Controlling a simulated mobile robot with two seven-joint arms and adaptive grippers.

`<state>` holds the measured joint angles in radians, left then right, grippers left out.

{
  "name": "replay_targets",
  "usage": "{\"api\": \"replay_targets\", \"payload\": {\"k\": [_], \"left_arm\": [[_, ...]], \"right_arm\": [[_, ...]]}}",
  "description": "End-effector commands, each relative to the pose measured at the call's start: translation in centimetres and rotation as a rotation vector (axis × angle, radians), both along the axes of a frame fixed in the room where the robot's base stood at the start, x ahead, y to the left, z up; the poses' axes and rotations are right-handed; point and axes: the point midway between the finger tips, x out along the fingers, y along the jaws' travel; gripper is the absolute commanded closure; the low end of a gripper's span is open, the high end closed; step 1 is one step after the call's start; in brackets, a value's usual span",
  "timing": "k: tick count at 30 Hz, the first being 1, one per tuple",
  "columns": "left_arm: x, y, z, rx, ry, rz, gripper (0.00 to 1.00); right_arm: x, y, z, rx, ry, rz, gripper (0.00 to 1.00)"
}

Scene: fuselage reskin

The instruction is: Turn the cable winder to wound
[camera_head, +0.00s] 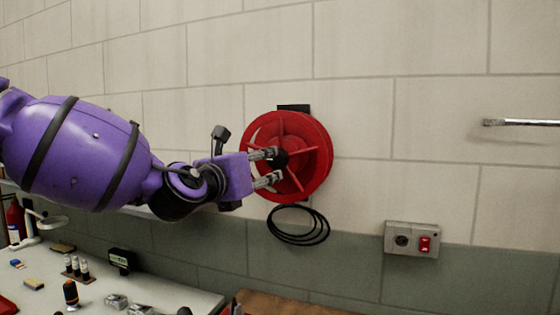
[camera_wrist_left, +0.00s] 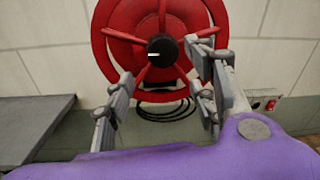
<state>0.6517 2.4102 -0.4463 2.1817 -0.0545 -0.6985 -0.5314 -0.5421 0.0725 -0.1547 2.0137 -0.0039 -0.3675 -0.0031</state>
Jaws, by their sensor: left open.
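The cable winder (camera_head: 316,138) is a red spoked reel mounted on the wall. It also shows in the left wrist view (camera_wrist_left: 120,20), with a black hub knob (camera_wrist_left: 162,50) that bears a white mark. A black cable (camera_head: 298,226) hangs in loose loops below the reel. My left gripper (camera_head: 276,166) is open in front of the reel, its fingers near the hub. In the left wrist view its fingers (camera_wrist_left: 165,92) are spread below and to the sides of the knob, with nothing held between them. Whether a finger touches the reel cannot be told. My right gripper is not in view.
A wall socket box with a red switch (camera_head: 412,239) is right of the winder. A metal rod (camera_head: 520,122) shows at the far right. A workbench (camera_head: 190,294) with small tools and bottles lies below left. The wall right of the reel is mostly clear.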

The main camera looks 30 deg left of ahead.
Motion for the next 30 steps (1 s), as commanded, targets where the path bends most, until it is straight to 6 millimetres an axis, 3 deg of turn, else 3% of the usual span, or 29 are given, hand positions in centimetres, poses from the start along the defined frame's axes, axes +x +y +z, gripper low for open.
{"api": "replay_targets", "payload": {"k": [7,15,29,30], "left_arm": [[2.9,0.6,-0.5,0.0,0.005,0.002,0.48],[6.4,1.2,-0.4,0.002,0.005,0.002,0.48],[7.6,1.3,0.0,0.0,0.001,0.0,0.48],[7.6,1.3,0.0,-0.001,0.001,0.0,0.52]], "right_arm": [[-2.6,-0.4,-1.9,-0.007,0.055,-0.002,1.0],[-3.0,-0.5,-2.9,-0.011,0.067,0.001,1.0],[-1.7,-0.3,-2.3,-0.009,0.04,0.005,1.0],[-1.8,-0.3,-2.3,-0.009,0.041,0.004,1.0]]}}
